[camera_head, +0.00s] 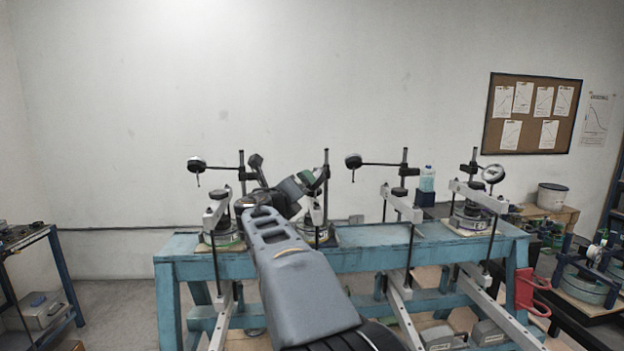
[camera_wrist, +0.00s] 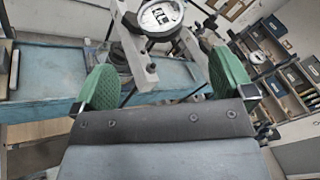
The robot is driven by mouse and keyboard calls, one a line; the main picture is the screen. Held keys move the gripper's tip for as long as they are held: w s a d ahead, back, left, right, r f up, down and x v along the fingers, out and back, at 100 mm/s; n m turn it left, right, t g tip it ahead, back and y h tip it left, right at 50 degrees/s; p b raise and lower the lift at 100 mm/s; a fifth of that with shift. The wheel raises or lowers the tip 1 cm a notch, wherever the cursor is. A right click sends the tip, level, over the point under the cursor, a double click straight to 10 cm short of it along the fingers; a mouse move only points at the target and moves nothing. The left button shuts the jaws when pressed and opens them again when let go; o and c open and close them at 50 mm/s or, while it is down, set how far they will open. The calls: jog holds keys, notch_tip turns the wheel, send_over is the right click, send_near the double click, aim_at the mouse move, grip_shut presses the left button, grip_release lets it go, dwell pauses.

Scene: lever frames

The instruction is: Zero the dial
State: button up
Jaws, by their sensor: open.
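In the wrist view a round dial gauge (camera_wrist: 160,17) with a white face and dark rim lies ahead of my gripper (camera_wrist: 164,80). Its top is cut by the frame edge and its reading is too small to make out. The two green fingers are wide apart and empty, with the dial beyond and between them. In the head view my gripper (camera_head: 314,180) is over the second station from the left, partly hidden by my arm. Other dials show at the left (camera_head: 197,164), the middle (camera_head: 353,161) and, facing me, the right (camera_head: 494,173).
The stations stand on a blue bench (camera_head: 365,260) with upright posts and long grey lever arms (camera_head: 398,205) jutting forward. A bottle (camera_head: 427,180) stands at the back. A red clamp-like frame (camera_head: 531,293) is at the bench's right end.

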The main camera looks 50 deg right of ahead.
jog(key=p+x, duration=0.3)
jog(key=x, duration=1)
jog(key=shift+w+d, duration=0.1)
jog(key=shift+d, duration=0.2)
jog(key=shift+c, duration=0.5)
jog(key=c, duration=0.8)
jog(key=shift+f+m+g+h+b, duration=0.4)
jog(key=shift+m+h+b, duration=0.1)
jog(key=shift+b, duration=0.4)
jog(key=shift+c, duration=0.2)
jog(key=shift+w+a+f+m+g+h+b, duration=0.1)
jog(key=shift+m+g+h+b, duration=0.4)
jog(key=shift+b, duration=0.25)
jog(key=shift+r+m+g+h+b, duration=0.25)
jog(key=shift+m+g+h, duration=0.3)
jog(key=shift+m+g, duration=0.35)
jog(key=shift+r+m+g+h+b, duration=0.15)
jog(key=shift+r+m+g+h, duration=0.1)
jog(key=shift+m+g+h, duration=0.45)
jog(key=o, duration=0.9)
jog(key=shift+o, duration=0.2)
